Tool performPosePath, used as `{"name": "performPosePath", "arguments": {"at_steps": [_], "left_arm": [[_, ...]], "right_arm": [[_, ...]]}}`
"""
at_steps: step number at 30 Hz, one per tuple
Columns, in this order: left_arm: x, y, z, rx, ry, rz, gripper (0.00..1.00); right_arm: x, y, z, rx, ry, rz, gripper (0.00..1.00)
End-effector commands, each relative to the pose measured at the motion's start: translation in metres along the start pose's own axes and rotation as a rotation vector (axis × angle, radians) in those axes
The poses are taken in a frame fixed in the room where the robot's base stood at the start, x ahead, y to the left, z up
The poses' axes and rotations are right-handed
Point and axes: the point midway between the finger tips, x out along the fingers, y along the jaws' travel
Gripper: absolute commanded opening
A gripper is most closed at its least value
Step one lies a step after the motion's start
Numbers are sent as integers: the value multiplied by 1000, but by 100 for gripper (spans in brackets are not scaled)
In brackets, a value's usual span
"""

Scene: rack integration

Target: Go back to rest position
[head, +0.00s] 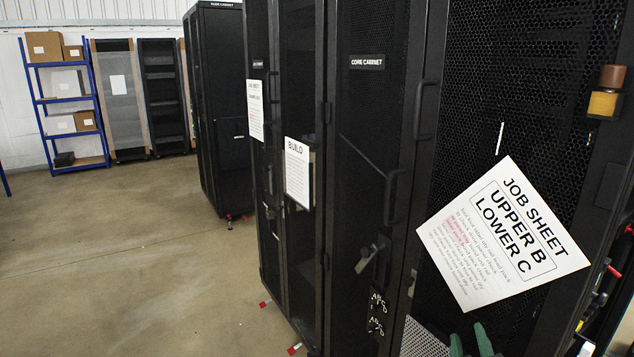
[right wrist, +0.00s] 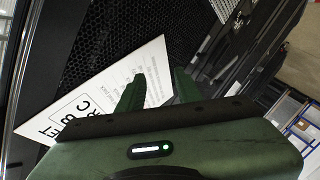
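My right gripper (head: 471,340) shows at the bottom edge of the head view as two green fingertips. In the right wrist view its two green fingers (right wrist: 158,90) stand apart with nothing held between them. It is in front of the perforated cabinet door, just below the job sheet (head: 503,235). The white sheet reads "UPPER B LOWER C" and hangs tilted on the door. It also shows behind the fingers in the right wrist view (right wrist: 95,95). My left gripper is not in view.
The black core cabinet (head: 365,110) with door handles stands close in the middle. Another black cabinet (head: 222,110) stands further back. A blue shelf (head: 62,100) with cardboard boxes is at the far left. Floor (head: 130,250) at the left is clear.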

Motion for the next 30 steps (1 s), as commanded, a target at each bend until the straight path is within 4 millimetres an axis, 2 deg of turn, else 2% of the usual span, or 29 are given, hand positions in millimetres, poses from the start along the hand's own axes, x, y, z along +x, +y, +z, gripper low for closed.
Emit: {"name": "performPosePath", "arguments": {"at_steps": [1,3,6,9,15,22,30], "left_arm": [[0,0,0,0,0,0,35],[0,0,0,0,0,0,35],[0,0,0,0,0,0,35],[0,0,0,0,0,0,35],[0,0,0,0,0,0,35],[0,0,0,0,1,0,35],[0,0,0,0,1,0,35]], "right_arm": [[-17,-20,33,48,-107,-73,34],[-43,-45,72,106,-249,-172,34],[-84,-77,116,167,-427,-301,34],[-122,-100,143,206,-559,-406,34],[-188,-129,175,253,-754,-568,34],[-258,-148,193,285,-929,-729,34],[-236,-202,244,272,-959,-742,34]]}}
